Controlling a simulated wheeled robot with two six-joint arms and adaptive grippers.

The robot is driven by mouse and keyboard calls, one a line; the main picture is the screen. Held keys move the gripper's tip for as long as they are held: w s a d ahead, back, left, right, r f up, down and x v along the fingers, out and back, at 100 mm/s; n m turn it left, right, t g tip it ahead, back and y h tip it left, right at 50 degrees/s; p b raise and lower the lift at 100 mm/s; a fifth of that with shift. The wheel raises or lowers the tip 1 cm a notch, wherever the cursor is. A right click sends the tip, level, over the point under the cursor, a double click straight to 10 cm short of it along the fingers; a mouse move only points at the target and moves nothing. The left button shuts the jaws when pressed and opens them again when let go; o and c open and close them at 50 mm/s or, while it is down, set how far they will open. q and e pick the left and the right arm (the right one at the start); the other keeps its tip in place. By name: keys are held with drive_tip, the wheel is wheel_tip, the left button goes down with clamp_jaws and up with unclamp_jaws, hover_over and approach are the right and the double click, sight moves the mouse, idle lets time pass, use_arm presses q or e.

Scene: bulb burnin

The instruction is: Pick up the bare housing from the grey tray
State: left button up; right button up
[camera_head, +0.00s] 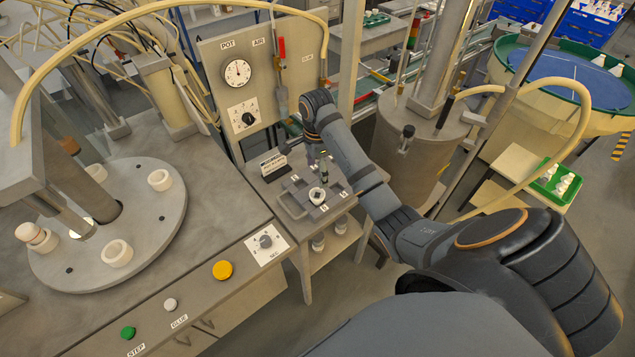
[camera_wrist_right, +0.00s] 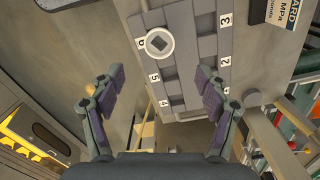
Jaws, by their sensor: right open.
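The tray (camera_head: 291,206) lies on a small side table in the head view. My right gripper (camera_head: 321,172) reaches down over the tray. In the right wrist view its two fingers (camera_wrist_right: 163,90) stand wide apart with nothing between them, and the housing shows beyond the fingertips. My left gripper is not in view.
A rotary table (camera_head: 70,262) with several white cups stands at left. A panel with a gauge (camera_head: 237,72) rises behind the side table. A large grey cylindrical tank (camera_head: 418,135) is right of the tray.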

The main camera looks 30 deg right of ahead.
drive_tip(key=b, duration=0.5)
hover_over(317, 192)
drive_tip(key=s+a, duration=0.1)
drive_tip(key=f, duration=0.5)
drive_tip(key=shift+s+f, duration=0.1)
drive_tip(key=shift+s, duration=0.1)
drive_tip(key=shift+w+f+b, duration=0.1)
drive_tip(key=shift+f+b, duration=0.1)
drive_tip(key=shift+b, duration=0.15)
drive_tip(key=shift+r, duration=0.1)
wheel_tip(317, 192, down, 3)
drive_tip(key=b, duration=0.2)
drive_tip(key=shift+r+b, duration=0.1)
drive_tip(key=shift+b, duration=0.2)
wheel_tip(317, 192, down, 2)
drive_tip(key=shift+w+d+f+p, duration=0.1)
drive_tip(key=shift+f+p, duration=0.05)
drive_tip(key=shift+p, duration=0.2)
drive_tip(key=c, duration=1.1)
